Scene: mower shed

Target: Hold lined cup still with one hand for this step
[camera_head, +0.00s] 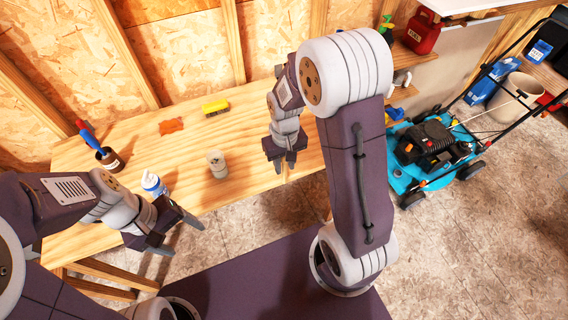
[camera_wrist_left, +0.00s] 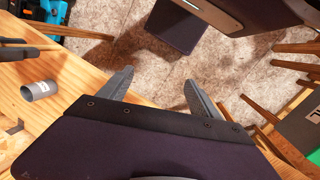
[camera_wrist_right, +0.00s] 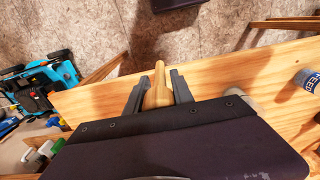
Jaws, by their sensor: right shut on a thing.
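The lined cup is a small grey-white cup (camera_head: 217,164) standing upright on the wooden workbench (camera_head: 245,130). It also shows as a grey cylinder in the left wrist view (camera_wrist_left: 39,90). Neither gripper touches it. My left gripper (camera_head: 178,236) is open and empty near the bench's front edge, in front of the cup and to its left; its fingers stand apart in the left wrist view (camera_wrist_left: 162,92). My right gripper (camera_head: 285,165), to the right of the cup, is shut on a tan wooden tool with a rounded shape (camera_wrist_right: 157,92), partly hidden in the right wrist view.
A white and blue bottle (camera_head: 153,183) stands left of the cup. A brown pot with tools (camera_head: 110,160), an orange-brown patch (camera_head: 171,126) and a yellow block (camera_head: 215,107) are further back. A blue mower (camera_head: 425,145) stands on the floor at right.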

